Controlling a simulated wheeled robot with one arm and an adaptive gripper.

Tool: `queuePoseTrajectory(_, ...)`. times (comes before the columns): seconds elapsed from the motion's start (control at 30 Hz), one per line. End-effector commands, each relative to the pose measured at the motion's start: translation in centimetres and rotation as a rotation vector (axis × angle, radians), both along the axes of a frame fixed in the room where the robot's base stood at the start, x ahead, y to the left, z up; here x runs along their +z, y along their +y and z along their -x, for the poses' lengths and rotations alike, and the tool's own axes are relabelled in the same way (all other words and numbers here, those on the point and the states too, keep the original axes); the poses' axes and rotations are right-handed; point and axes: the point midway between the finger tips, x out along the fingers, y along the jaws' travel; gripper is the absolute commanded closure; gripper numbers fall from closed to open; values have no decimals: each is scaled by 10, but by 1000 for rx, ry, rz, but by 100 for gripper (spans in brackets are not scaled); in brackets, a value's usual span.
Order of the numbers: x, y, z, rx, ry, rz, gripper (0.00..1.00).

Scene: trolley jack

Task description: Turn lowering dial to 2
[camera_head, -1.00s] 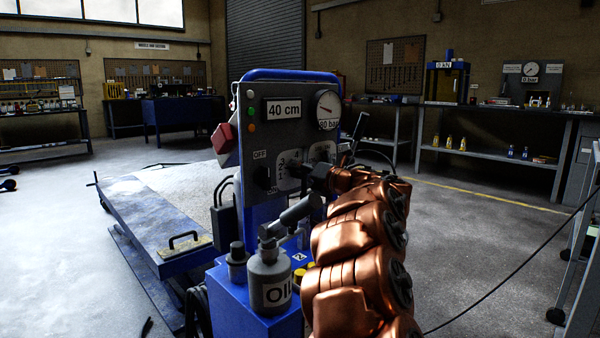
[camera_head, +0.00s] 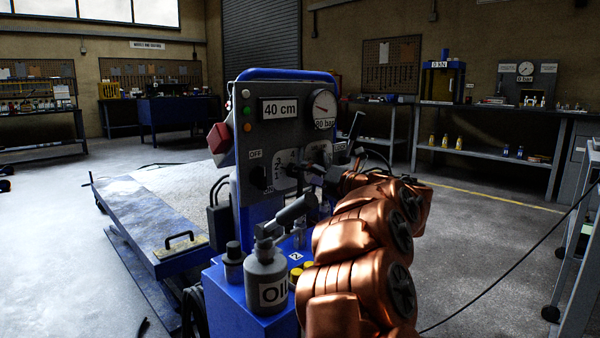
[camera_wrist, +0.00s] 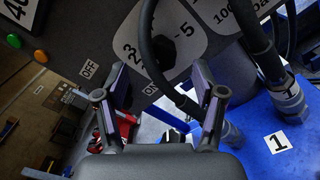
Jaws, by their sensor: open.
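The upright control panel (camera_head: 262,135) of the trolley jack carries a white numbered dial plate (camera_head: 284,160). In the wrist view this plate (camera_wrist: 181,38) shows 2, 3 and 5, with a dark round knob (camera_wrist: 160,52) at its middle. A black curved bar or hose crosses in front and partly hides the knob, so its setting cannot be read. My gripper (camera_wrist: 160,85) is open and empty, its fingers spread below the dial plate and apart from the knob. In the head view my gripper (camera_head: 315,177) is small and dark close before the panel.
A second plate (camera_wrist: 232,12) marked 100 bar lies to the right. An oil bottle (camera_head: 265,283) and a grey lever (camera_head: 285,218) stand below on the blue base. A lift table (camera_head: 150,225) is at left.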

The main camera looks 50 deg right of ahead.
Motion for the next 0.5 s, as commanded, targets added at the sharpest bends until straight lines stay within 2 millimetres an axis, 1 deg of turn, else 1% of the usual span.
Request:
queuePoseTrajectory(0.03,0,-1,11,-6,1,0,31)
queuePoseTrajectory(0.2,0,0,41,-6,0,0,31)
queuePoseTrajectory(0.33,0,0,55,-4,1,1,31)
queuePoseTrajectory(0.5,0,2,64,0,0,0,31)
